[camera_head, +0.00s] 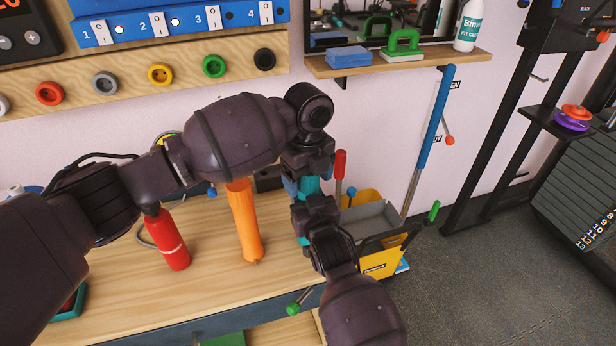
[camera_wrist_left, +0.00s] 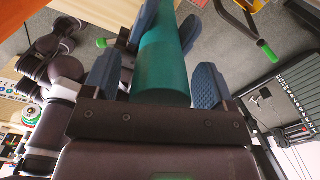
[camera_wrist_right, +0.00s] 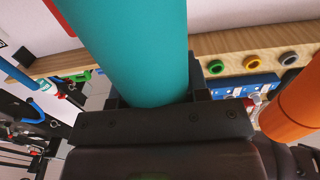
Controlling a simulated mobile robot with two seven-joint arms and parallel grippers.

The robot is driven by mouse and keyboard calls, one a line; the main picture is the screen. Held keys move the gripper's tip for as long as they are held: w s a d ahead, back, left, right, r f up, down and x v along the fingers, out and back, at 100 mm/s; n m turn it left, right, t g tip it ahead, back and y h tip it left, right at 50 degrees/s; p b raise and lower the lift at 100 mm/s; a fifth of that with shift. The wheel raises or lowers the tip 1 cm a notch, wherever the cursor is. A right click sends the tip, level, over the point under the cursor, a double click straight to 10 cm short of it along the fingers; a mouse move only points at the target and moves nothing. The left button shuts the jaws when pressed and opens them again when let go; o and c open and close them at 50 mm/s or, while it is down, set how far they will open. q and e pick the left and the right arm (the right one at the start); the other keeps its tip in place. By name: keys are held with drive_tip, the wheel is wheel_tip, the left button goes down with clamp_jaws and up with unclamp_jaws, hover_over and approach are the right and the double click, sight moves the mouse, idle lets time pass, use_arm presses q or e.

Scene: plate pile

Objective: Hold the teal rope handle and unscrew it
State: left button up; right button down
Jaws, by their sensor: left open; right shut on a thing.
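The teal rope handle (camera_head: 310,186) stands upright near the table's right end, mostly hidden by my grippers in the head view. It shows as a thick teal cylinder in the left wrist view (camera_wrist_left: 165,65) and the right wrist view (camera_wrist_right: 135,50). My left gripper (camera_wrist_left: 155,80) is open, with a blue-padded finger on each side of the handle's end. My right gripper (camera_head: 314,212) is shut on the handle just below the left one. Its fingertips are largely hidden in its own wrist view.
An orange handle (camera_head: 244,220) and a red one (camera_head: 168,240) stand left on the wooden table (camera_head: 215,285). A yellow-and-grey bin (camera_head: 375,222) and a blue-gripped pole (camera_head: 437,110) are right of my grippers. A shelf (camera_head: 440,62) hangs above.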

use_arm(q)
drive_tip(key=shift+r, duration=0.1)
drive_tip(key=shift+r, duration=2.2)
drive_tip(key=shift+c, duration=0.4)
wheel_tip(320, 180, up, 3)
drive_tip(key=m, duration=0.3)
drive_tip(key=shift+f, duration=3.8)
drive_tip(key=c, duration=0.9)
drive_tip(key=shift+n, duration=1.5)
drive_tip(key=shift+c, duration=0.2)
drive_tip(key=o, duration=1)
